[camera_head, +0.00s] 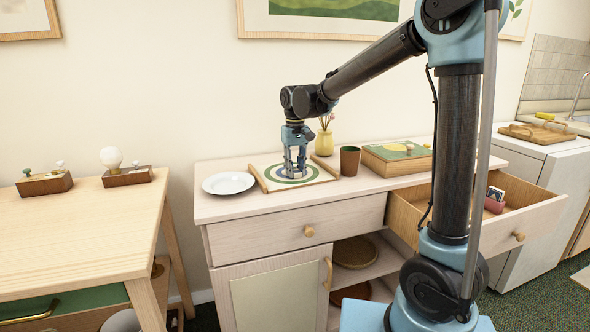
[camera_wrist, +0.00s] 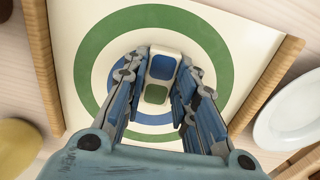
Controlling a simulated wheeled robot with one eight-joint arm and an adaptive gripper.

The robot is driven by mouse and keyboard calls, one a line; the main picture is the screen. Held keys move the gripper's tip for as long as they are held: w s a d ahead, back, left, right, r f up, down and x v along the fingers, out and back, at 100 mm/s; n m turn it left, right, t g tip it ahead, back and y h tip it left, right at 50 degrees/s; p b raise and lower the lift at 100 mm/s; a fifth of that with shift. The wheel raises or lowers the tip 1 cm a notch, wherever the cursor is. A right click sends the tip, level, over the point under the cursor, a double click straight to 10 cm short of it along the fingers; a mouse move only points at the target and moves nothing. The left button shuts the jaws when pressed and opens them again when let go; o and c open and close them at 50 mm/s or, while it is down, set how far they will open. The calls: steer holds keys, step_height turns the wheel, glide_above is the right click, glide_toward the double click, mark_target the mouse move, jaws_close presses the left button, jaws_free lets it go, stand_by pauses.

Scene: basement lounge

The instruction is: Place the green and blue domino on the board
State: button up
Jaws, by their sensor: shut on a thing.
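The domino (camera_wrist: 160,75) is cream-edged with one blue half and one green half. It shows between the fingers of my gripper (camera_wrist: 158,85) in the wrist view. My gripper (camera_head: 295,172) points down over the board in the head view, and its fingers are shut on the domino. The board (camera_head: 317,172) is cream with green and blue rings and wooden strips on two sides. It also shows in the wrist view (camera_wrist: 85,22), with the domino over its ring centre. I cannot tell whether the domino touches the board.
A white plate (camera_head: 228,183) lies left of the board on the cabinet top. A dark cup (camera_head: 350,161), a yellow vase (camera_head: 324,143) and a wooden box (camera_head: 398,157) stand to the right and behind. An open drawer (camera_head: 480,222) juts out at the right. A table (camera_head: 85,225) stands at the left.

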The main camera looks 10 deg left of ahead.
mark_target(295, 170)
steer(key=o, duration=0.9)
steer(key=shift+c, duration=0.2)
step_height(295, 170, up, 12)
steer(key=s+d+f+m+t, duration=0.1)
steer(key=s+d+f+m, duration=0.15)
steer(key=d, duration=1.05)
steer(key=s+d+f+m, duration=0.15)
steer(key=s+d, duration=0.25)
steer(key=d, duration=0.8)
steer(key=s+d+f+m+t, duration=0.1)
steer(key=s+d+f+m, duration=0.1)
steer(key=s+d+f, duration=1.3)
step_height(295, 170, down, 3)
steer(key=shift+s+d+m, duration=0.2)
steer(key=shift+s+m, duration=0.2)
steer(key=shift+s, duration=0.25)
